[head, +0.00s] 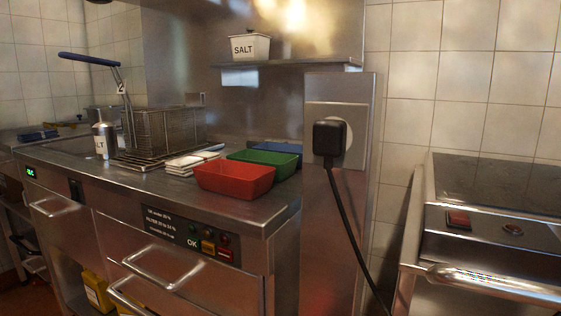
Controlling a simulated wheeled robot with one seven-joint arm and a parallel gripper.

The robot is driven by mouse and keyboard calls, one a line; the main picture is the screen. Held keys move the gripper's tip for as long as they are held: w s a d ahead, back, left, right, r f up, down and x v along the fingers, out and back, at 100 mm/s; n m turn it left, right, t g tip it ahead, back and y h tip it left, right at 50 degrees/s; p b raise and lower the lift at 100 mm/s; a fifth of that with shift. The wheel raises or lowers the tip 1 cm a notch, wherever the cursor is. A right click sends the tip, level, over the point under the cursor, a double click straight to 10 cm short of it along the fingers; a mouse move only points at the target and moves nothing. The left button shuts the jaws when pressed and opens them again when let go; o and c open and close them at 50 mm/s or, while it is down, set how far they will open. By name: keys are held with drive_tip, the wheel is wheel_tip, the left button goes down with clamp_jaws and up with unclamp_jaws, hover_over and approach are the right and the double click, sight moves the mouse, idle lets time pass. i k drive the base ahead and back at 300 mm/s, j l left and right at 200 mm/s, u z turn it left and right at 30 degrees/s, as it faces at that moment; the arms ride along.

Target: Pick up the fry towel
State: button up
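A white, flat, folded-looking stack (190,160) lies on the steel counter, between the wire fry basket and the red tray. It looks most like the fry towel, but it is small here and I cannot be sure. The wire fry basket (168,132) stands just behind and left of it, with a blue-gripped handle rising to the upper left. The red tray (236,180) stands close to its right. My gripper does not show in the head view.
A green tray (272,158) and a blue tray (275,147) stand behind the red one. A salt shaker (104,141) stands left of the basket. A steel post (318,225) with a plug and hanging cable rises at the counter's right end. Drawer handles (165,270) jut out in front.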

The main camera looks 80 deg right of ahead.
sight(183, 166)
drive_tip(key=z, duration=2.05)
drive_tip(key=j+z, duration=0.2)
drive_tip(key=j, duration=0.45)
